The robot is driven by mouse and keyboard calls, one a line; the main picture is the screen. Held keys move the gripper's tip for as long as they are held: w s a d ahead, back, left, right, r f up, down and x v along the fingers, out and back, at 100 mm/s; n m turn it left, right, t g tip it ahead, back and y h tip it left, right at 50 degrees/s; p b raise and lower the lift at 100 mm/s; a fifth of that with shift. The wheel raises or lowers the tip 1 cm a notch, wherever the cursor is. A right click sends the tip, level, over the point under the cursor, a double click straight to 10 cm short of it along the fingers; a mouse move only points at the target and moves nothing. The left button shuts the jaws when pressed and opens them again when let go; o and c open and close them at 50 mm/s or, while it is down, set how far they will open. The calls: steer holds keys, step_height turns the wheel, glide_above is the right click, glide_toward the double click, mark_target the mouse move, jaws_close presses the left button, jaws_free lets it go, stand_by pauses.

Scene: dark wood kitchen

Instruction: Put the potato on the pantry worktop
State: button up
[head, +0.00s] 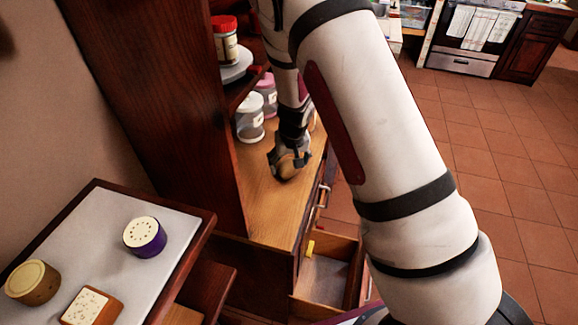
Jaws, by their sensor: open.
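The pantry worktop (262,207) is a light wood surface inside the dark cabinet, in the middle of the head view. My gripper (284,174) reaches down over it, fingers low, close to the surface. The fingers are open. A small brownish patch (289,162) shows between the fingers; it may be the potato resting on the worktop, but the fingers cover most of it. I cannot tell whether the fingers touch it.
Lidded jars (250,119) stand at the back of the worktop. A red-lidded jar (225,40) is on the shelf above. An open drawer (325,280) juts out below, holding something yellow. A side table (95,225) at left carries several containers. Tiled floor (500,170) is clear at right.

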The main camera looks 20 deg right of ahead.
steer(key=s+a+r+y, duration=0.1)
steer(key=s+r, duration=0.7)
steer(key=r, duration=0.6)
steer(key=s+a+r+y, duration=0.2)
steer(key=s+r, duration=0.6)
steer(key=r, duration=0.6)
steer(key=s+d+r+t+h, duration=0.1)
steer(key=s+r, duration=0.1)
steer(key=s, duration=0.6)
steer(key=s+d+r+h, duration=0.2)
steer(key=s+r, duration=0.1)
steer(key=s, duration=0.6)
steer(key=shift+s+d+r+n+t+p, duration=0.15)
steer(key=shift+s+d+n+t+p, duration=0.1)
steer(key=shift+n+t+p, duration=0.2)
